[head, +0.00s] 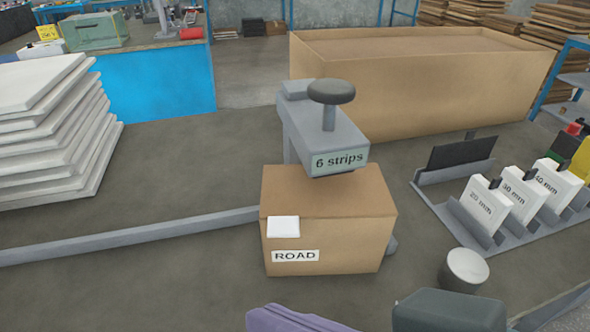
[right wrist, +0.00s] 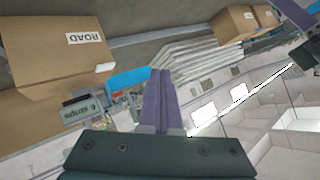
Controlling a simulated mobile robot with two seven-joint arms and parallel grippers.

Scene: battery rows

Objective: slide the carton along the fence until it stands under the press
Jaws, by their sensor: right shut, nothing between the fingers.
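The brown carton (head: 345,250), with a ROAD label and a white patch on its front, stands upright on the table. The grey press (head: 300,125), with a round dark knob and a "6 strips" sign, overhangs the back of its top; I cannot tell if it is centred. The grey fence (head: 130,237) runs from the left to behind the carton. My right gripper (head: 262,318) is shut and empty, in front of the carton and apart from it; its purple fingers show in the right wrist view (right wrist: 160,82). What looks like my left gripper (right wrist: 293,14) shows partly there.
A rack (head: 500,235) with numbered white blocks stands to the right. A pale round cylinder (head: 465,268) stands at the front right. A stack of white boards (head: 45,130) is at the left, and a large brown box (head: 420,85) stands behind. The front left table is clear.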

